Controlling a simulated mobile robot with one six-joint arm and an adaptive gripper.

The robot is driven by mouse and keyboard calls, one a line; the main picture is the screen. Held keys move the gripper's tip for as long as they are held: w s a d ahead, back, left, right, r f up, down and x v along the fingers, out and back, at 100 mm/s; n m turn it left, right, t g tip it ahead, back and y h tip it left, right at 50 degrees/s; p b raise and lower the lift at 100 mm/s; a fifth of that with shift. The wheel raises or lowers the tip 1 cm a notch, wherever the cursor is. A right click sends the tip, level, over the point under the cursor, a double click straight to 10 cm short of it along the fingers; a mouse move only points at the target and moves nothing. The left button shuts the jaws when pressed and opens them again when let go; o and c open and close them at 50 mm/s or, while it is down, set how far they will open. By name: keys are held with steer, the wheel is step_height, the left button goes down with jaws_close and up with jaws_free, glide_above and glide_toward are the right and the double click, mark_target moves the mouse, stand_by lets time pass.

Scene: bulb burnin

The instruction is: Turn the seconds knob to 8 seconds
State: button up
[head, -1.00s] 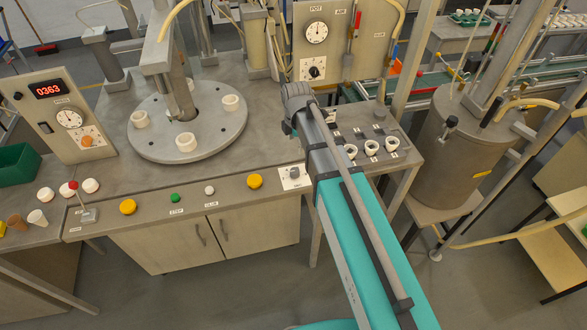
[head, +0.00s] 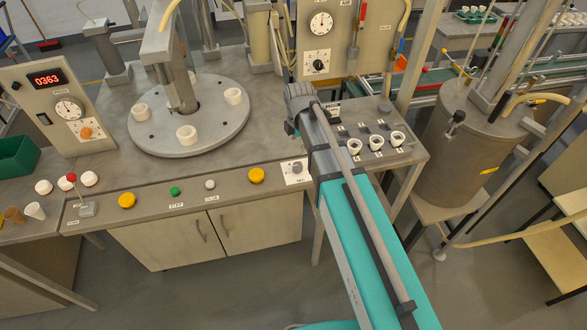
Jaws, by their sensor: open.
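A small grey knob on a white scale plate (head: 295,171) sits at the right end of the bench's front strip. It looks like the seconds knob, but its marks are too small to read. My arm runs up from the bottom right and passes just right of this plate. My gripper (head: 290,127) is at the arm's far end, above the bench and beyond the knob, apart from it. Most of the gripper is hidden behind my wrist, and I see nothing held in it.
An upright panel (head: 341,38) with a dial and black knob stands behind my wrist. A round turntable (head: 155,136) with white cups is to the left. Several white sockets sit on the side table (head: 408,153) right of my arm. A red display reads 0363.

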mark_target(298, 166)
steer(key=shift+f+b, duration=5.15)
steer(key=shift+f, duration=0.25)
